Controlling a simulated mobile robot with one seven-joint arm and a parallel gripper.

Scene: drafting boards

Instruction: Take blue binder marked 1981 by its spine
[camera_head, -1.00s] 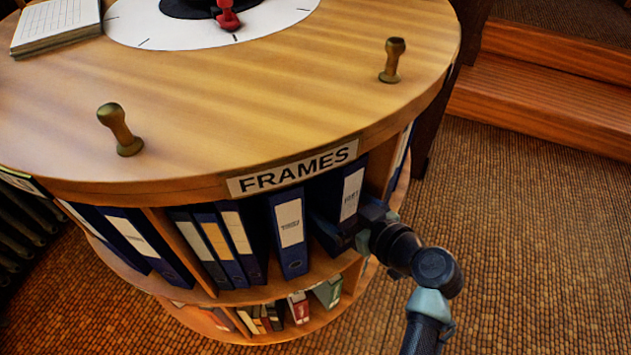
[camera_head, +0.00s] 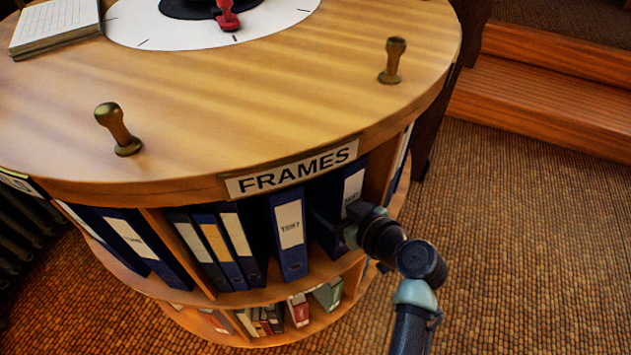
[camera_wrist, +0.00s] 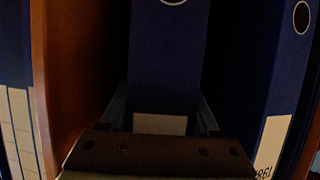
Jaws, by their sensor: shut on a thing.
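A blue binder (camera_head: 352,173) with a white spine label stands at the right of the FRAMES compartment, beside a wooden divider. The small print on its label is too blurred to read for sure. My gripper (camera_head: 338,228) reaches in from the right and is shut on this binder's spine, below the label. In the wrist view, my gripper (camera_wrist: 162,118) has one finger on each side of the blue spine (camera_wrist: 168,60). The binder is upright on the shelf.
Another blue binder (camera_head: 290,240) stands to the left, with a gap between. Several more binders (camera_head: 215,245) lean further left. The round wooden top (camera_head: 250,110) overhangs the shelf, with brass knobs (camera_head: 392,60). A lower shelf holds smaller books (camera_head: 300,310). The carpet (camera_head: 530,220) at right is clear.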

